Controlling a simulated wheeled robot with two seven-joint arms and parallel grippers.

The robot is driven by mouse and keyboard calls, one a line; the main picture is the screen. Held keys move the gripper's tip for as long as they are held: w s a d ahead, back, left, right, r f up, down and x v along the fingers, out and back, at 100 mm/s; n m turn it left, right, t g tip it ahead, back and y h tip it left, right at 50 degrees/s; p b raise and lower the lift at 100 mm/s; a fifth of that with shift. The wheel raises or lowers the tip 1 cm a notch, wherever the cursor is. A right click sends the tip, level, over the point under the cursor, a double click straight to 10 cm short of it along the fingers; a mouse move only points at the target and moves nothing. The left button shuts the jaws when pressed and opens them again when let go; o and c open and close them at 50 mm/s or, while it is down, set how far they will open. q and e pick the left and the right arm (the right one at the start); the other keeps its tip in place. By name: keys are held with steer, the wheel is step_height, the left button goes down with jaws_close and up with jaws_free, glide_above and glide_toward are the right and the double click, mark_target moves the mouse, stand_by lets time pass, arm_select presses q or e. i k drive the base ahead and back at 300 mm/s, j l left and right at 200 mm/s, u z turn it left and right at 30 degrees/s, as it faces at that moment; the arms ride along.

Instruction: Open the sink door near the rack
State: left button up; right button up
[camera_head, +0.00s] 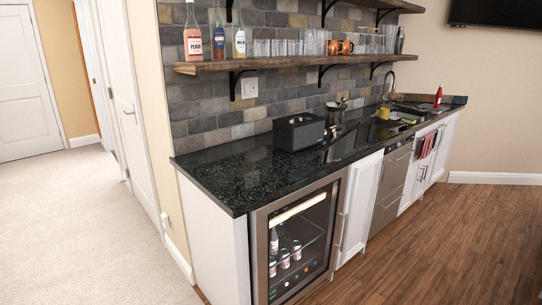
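The sink (408,112) is set into the dark counter toward the far right end, with a faucet (390,82) behind it. Below it are white cabinet doors (412,184) with vertical handles, and they look shut. Red and dark striped towels (427,146) hang at the front of these doors and cover part of them. Which item is the rack is too small to tell. Neither of my grippers is in view.
A glass-door fridge (300,245) with bottles stands at the near counter end, beside a white cabinet door (357,208) and a steel-fronted unit (391,186). The black counter (230,180) juts toward me. Wood floor (450,245) before the cabinets is clear.

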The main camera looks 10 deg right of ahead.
mark_target(412, 177)
steer(key=i+l+z, duration=0.25)
steer(key=z, duration=0.2)
steer(key=i+z, duration=0.9)
steer(key=i+j+z, duration=0.1)
steer(key=i+z, duration=0.2)
steer(key=z, duration=0.15)
steer(key=i+l, duration=0.1)
steer(key=i, duration=0.35)
steer(key=i+l+u, duration=0.1)
steer(key=i, duration=0.3)
steer(key=i+l, duration=0.15)
steer(key=i, duration=0.25)
steer(key=i+l+u, duration=0.1)
steer(key=i, duration=0.35)
steer(key=i+l+u, duration=0.5)
steer(key=i+l, duration=0.3)
steer(key=l, duration=0.1)
